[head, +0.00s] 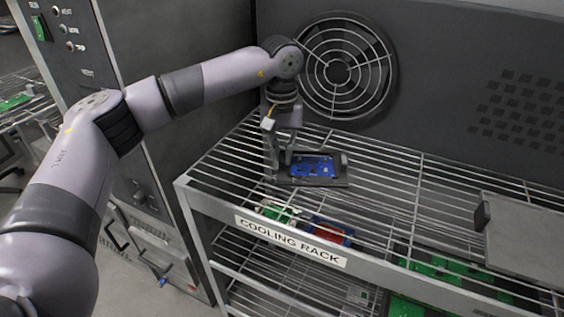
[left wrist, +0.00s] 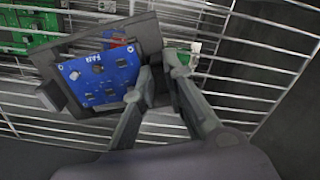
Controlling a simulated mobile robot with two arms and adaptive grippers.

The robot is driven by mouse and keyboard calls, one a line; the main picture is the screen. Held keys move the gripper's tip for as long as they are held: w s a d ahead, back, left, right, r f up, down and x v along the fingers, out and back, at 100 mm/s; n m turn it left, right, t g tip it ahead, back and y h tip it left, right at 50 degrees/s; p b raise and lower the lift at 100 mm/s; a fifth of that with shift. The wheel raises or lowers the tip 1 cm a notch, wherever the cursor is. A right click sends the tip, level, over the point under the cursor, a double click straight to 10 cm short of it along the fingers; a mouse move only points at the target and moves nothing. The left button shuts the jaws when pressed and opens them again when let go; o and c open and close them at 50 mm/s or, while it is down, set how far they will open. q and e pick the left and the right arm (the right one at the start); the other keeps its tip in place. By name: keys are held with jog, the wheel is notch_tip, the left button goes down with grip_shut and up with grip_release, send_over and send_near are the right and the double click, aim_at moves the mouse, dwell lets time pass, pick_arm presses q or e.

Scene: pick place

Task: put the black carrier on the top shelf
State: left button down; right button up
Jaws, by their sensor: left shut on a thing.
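The black carrier (head: 334,183) is a dark tray with a blue circuit board (head: 314,166) on it. In the head view it is at the top wire shelf (head: 400,190) of the cooling rack, towards the left end. My left gripper (head: 281,172) is shut on the carrier's left edge. In the left wrist view the fingers (left wrist: 155,80) pinch the carrier's wall (left wrist: 149,38), and the blue board (left wrist: 100,78) lies inside it. I cannot tell whether the carrier touches the shelf bars. My right gripper is not in view.
A large round fan grille (head: 338,68) is in the wall behind the shelf. A grey tray (head: 525,235) lies on the shelf at the right. Green and red boards (head: 330,232) show below through the bars. The shelf between carrier and grey tray is clear.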

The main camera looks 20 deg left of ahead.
pick_arm(q)
notch_tip(320, 180, down, 3)
jog(key=shift+r, duration=0.2)
jog(key=shift+f, duration=0.15)
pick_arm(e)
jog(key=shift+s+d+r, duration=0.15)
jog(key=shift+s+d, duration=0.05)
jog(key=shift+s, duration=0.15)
pick_arm(q)
jog(key=shift+f, duration=0.1)
jog(key=c, duration=1.7)
grip_release()
jog(key=shift+o, duration=0.2)
notch_tip(320, 180, up, 12)
jog(key=b, duration=0.1)
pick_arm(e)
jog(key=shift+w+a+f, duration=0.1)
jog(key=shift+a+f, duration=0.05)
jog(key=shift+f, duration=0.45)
